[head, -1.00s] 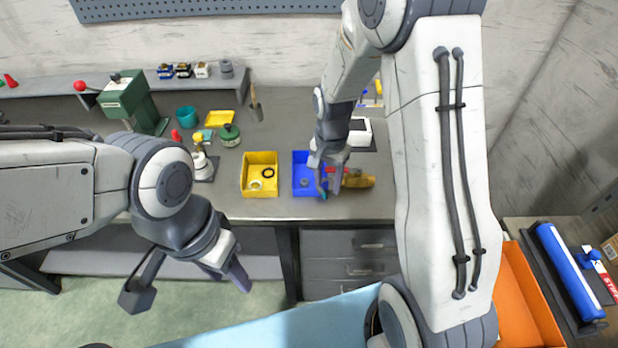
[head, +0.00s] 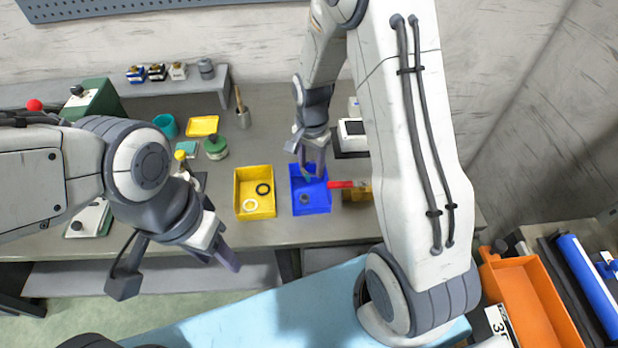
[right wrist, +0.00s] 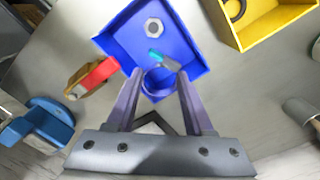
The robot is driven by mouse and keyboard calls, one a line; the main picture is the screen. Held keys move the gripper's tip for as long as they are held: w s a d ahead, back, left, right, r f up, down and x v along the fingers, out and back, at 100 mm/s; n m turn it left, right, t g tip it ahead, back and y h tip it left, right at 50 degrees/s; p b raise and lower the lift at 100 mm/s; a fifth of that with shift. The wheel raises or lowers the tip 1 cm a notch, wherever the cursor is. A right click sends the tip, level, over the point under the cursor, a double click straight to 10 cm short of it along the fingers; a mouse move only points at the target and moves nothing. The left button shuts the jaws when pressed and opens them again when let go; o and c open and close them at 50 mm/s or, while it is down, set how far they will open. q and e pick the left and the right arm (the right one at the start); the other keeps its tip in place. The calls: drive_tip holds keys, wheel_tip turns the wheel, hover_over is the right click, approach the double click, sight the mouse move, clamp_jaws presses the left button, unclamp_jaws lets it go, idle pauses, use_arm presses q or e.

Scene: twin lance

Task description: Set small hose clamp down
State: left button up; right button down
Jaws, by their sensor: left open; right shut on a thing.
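The small hose clamp (right wrist: 158,82) looks like a bluish round band with a teal part (right wrist: 155,57), seen in the right wrist view. My right gripper (right wrist: 160,76) is shut on it, one finger on each side. In the head view my right gripper (head: 312,168) is over the back part of the blue bin (head: 322,208), and the clamp is mostly hidden there. I cannot tell whether the clamp touches the bin. A grey nut (right wrist: 154,28) lies inside the blue bin. My left gripper (head: 175,272) is open and empty, in front of the bench.
A yellow bin (head: 241,207) with a black ring and a pale ring stands left of the blue bin. A red-handled tool (head: 345,184) lies just right of the blue bin. A green pot (head: 216,148) and teal cup (head: 166,125) stand further back on the bench.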

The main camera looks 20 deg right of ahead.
sight(311, 186)
wheel_tip(311, 186, down, 5)
drive_tip(key=shift+f+p, duration=0.2)
drive_tip(key=shift+p, duration=0.15)
drive_tip(key=shift+f, duration=0.3)
drive_tip(key=shift+f, duration=0.15)
drive_tip(key=c, duration=0.6)
unclamp_jaws()
drive_tip(key=shift+o, duration=0.2)
